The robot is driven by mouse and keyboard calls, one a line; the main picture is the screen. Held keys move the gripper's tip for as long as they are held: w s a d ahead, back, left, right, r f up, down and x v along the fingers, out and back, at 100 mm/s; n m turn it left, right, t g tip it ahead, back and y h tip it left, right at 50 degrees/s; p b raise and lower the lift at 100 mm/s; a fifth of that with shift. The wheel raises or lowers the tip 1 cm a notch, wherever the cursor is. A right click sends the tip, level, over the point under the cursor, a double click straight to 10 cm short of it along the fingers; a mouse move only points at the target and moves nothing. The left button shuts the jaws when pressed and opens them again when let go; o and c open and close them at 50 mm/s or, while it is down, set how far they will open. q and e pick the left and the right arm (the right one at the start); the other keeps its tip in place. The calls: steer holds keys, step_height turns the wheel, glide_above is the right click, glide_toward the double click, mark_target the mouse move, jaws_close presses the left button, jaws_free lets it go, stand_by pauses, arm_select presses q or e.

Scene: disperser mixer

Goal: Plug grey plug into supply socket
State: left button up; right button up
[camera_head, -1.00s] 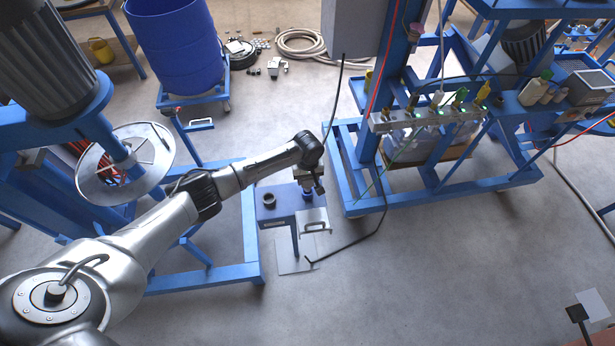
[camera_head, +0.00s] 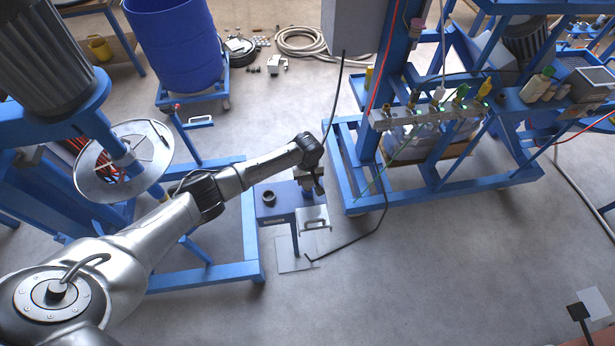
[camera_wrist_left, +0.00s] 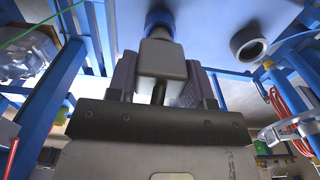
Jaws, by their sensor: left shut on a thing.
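My left gripper (camera_head: 312,186) is low over the right part of a small blue stand (camera_head: 272,216) in the head view. In the left wrist view the gripper (camera_wrist_left: 160,88) is shut on a light grey block, which looks like the grey plug (camera_wrist_left: 162,58). A round blue piece (camera_wrist_left: 160,20) is directly beyond the plug; I cannot tell whether it belongs to the plug or to the supply socket, nor whether anything is seated. In the head view the gripper hides the plug. My right gripper is not in view.
A dark open ring (camera_head: 269,198) stands on the blue stand, left of the gripper. A metal handle plate (camera_head: 314,217) is at the stand's front right. A black cable (camera_head: 362,237) curves nearby. A blue frame (camera_head: 350,185) is to the right; open floor lies in front.

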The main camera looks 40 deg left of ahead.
arm_select(q)
steer(key=shift+f+b, duration=0.45)
steer(key=shift+f, duration=0.5)
steer(key=o, duration=1.1)
steer(key=shift+c, duration=0.2)
step_height(320, 180, up, 14)
steer(key=shift+p, duration=0.4)
steer(key=shift+f, duration=0.1)
